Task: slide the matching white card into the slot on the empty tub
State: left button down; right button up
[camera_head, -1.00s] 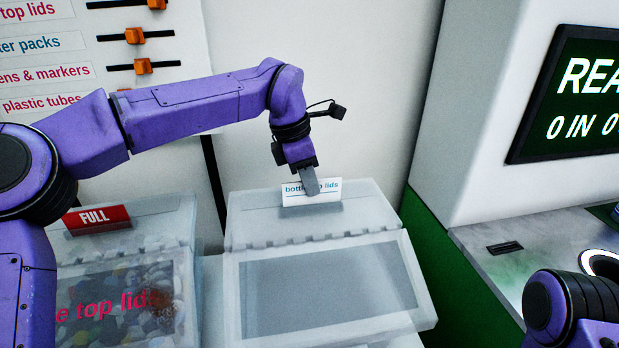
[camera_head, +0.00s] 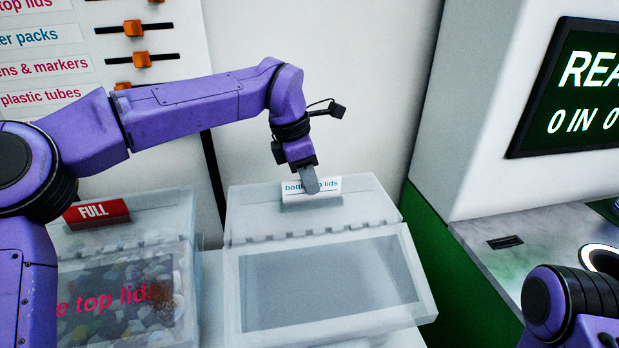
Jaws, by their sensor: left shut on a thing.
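My left gripper (camera_head: 311,184) is shut on a white card (camera_head: 295,188) with blue print that reads as "bottle top lids". The gripper's finger covers the middle of the print. The card is upright at the top of the empty tub (camera_head: 237,290), against the middle of its lid. I cannot tell how deep it sits in the slot, which the card and gripper hide. The tub is translucent white with a grey front panel. Of my right arm, only a purple part shows at the lower right; its gripper is out of view.
A full tub (camera_head: 175,215) with a red FULL card (camera_head: 97,212) stands to the left, holding many small lids. A board (camera_head: 185,20) with labels and orange sliders is behind it. A grey counter (camera_head: 480,250) and a green screen (camera_head: 580,90) are at the right.

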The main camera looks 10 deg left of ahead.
pick_arm(q)
jog(key=shift+f, duration=0.4)
jog(key=c, duration=1.2)
grip_release()
jog(key=shift+o, duration=0.2)
jog(key=v, duration=1)
jog(key=shift+s+r, duration=0.1)
jog(key=shift+r, duration=0.2)
jog(key=shift+f, duration=0.1)
